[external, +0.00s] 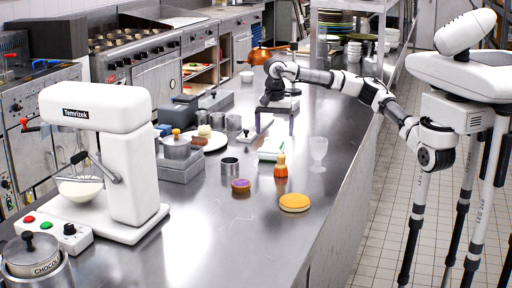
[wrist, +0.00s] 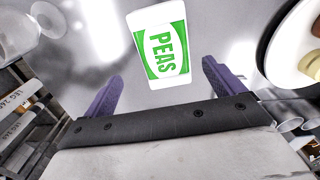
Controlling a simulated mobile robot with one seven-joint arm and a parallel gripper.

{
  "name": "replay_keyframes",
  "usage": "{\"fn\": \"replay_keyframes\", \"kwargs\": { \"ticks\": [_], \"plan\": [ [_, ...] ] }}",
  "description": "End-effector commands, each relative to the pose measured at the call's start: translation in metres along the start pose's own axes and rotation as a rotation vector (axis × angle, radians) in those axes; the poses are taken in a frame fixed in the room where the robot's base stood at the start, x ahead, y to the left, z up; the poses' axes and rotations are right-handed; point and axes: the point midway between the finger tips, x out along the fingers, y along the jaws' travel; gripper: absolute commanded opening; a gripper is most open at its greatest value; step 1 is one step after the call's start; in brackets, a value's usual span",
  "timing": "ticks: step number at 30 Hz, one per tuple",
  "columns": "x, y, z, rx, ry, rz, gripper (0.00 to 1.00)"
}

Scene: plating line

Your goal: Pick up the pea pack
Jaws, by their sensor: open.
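The pea pack (wrist: 158,42) is white and green with "PEAS" on it. It lies on the steel counter, just beyond my fingertips in the wrist view, and shows small in the external view (external: 270,151). My gripper (wrist: 162,76) is open, with one purple finger on each side and nothing between them. In the external view my gripper (external: 279,118) hangs above the counter, behind the pack. The exact height above the pack cannot be told.
A clear goblet (external: 318,152) stands right of the pack, and an orange bottle (external: 281,168) stands in front. A plate (external: 215,143) with food is to the left. A yellow round (external: 294,202) and a purple-topped cake (external: 240,186) lie nearer the camera. The front counter is mostly clear.

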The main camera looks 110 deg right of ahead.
Motion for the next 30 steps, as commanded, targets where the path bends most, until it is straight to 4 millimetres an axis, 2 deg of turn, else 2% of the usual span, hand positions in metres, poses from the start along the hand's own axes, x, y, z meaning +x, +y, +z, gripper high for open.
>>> {"fn": "replay_keyframes", "kwargs": {
  "ticks": [8, 16, 23, 30],
  "plan": [
    [0.017, -0.003, 0.002, -0.002, 0.000, 0.001, 0.94],
    [0.055, -0.007, 0.006, -0.001, -0.001, 0.000, 0.94],
    [0.059, -0.007, 0.006, 0.000, 0.000, -0.002, 0.94],
    [0.059, -0.007, 0.006, 0.000, 0.000, -0.002, 0.64]
  ]
}}
